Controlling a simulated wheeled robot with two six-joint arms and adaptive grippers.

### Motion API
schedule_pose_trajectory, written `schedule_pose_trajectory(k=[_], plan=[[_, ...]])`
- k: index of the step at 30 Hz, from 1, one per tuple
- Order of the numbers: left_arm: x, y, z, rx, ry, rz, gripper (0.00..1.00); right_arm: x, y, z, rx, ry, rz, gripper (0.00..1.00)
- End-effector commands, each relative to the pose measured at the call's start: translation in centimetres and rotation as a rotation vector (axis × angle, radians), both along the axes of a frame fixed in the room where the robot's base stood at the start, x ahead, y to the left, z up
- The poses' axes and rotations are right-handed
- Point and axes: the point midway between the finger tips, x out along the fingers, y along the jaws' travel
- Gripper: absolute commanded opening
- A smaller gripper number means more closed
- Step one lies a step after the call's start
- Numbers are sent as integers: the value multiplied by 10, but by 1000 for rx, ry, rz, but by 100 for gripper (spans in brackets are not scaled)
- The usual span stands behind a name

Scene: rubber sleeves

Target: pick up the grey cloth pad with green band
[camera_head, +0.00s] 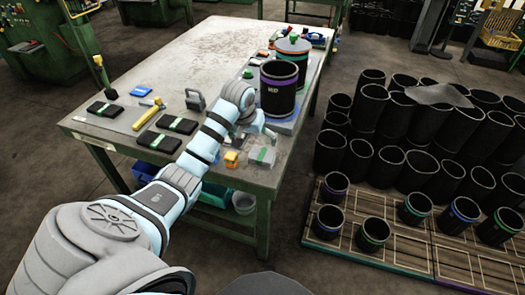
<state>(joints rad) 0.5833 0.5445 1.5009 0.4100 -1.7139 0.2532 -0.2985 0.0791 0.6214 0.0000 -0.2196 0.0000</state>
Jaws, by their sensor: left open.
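The grey cloth pad with green band (262,157) lies near the front right edge of the workbench (180,62). My left arm reaches in from the lower left over the bench. My left gripper (257,128) is open and sits just above and behind the pad in the picture, apart from it as far as I can tell. Its fingers are small and partly hidden by my wrist. My right gripper is not in view.
Black pads with green bands (105,109) lie at the left. A yellow-handled tool (149,113) and a grey padlock-like item (195,101) are near. A dark sleeve with purple band (279,90) stands behind the gripper. Small orange blocks (231,157) lie beside the pad.

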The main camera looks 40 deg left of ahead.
Motion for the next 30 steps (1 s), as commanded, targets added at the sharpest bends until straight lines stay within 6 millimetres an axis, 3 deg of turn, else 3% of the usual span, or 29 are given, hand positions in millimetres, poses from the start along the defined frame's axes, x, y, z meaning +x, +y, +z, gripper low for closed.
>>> schedule_pose_trajectory(k=[7, 19, 27, 30], plan=[[23, 6, -61, -6, 4, 2, 98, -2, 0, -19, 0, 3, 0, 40], [51, 8, -123, -3, 2, 1, 98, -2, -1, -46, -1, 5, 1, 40], [54, 10, -128, -2, 2, 0, 98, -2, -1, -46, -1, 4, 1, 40], [54, 10, -128, -2, 2, 0, 84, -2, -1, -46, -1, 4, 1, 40]])
